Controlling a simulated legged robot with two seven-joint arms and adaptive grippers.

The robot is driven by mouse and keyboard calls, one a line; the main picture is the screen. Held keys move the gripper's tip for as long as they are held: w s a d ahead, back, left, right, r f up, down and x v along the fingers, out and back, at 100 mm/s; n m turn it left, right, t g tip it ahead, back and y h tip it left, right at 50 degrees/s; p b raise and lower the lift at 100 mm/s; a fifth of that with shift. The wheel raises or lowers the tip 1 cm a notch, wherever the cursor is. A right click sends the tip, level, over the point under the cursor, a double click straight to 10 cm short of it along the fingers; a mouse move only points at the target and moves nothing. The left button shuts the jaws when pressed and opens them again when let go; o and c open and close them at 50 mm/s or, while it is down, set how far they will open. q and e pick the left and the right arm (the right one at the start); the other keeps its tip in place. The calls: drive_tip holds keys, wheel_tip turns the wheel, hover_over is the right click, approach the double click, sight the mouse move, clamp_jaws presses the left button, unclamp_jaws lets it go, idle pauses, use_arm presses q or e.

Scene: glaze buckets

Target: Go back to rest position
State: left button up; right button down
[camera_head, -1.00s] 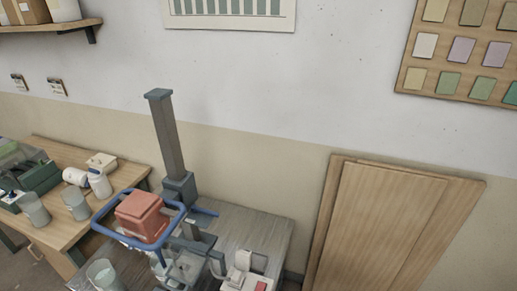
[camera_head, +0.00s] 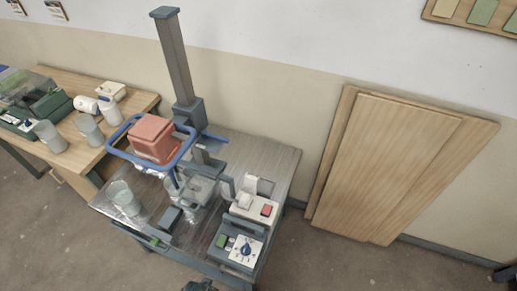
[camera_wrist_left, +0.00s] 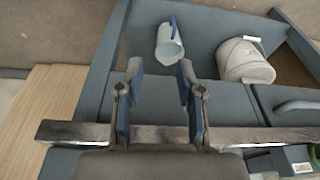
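My left gripper (camera_wrist_left: 159,68) shows in the left wrist view with its two blue-padded fingers apart and nothing between them. Beyond the fingertips a pale jug (camera_wrist_left: 169,42) lies tilted on a grey surface, apart from the gripper. Neither gripper can be made out for sure in the head view. A small dark shape sits at its bottom edge and another at the right edge; I cannot tell what they are.
A wooden table (camera_head: 140,101) stands left. Wooden boards (camera_head: 385,165) lean on the wall. Floor at lower right is clear.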

use_arm(q)
drive_tip(key=s+a+f, duration=0.1)
drive_tip(key=s+f, duration=0.6)
drive_tip(key=f, duration=0.5)
drive_tip(key=s+a+f+g, duration=0.1)
drive_tip(key=s+f, duration=0.6)
drive_tip(key=f, duration=0.6)
drive_tip(key=shift+f+g, duration=0.25)
drive_tip(key=shift+g, duration=0.05)
drive_tip(key=shift+s, duration=0.1)
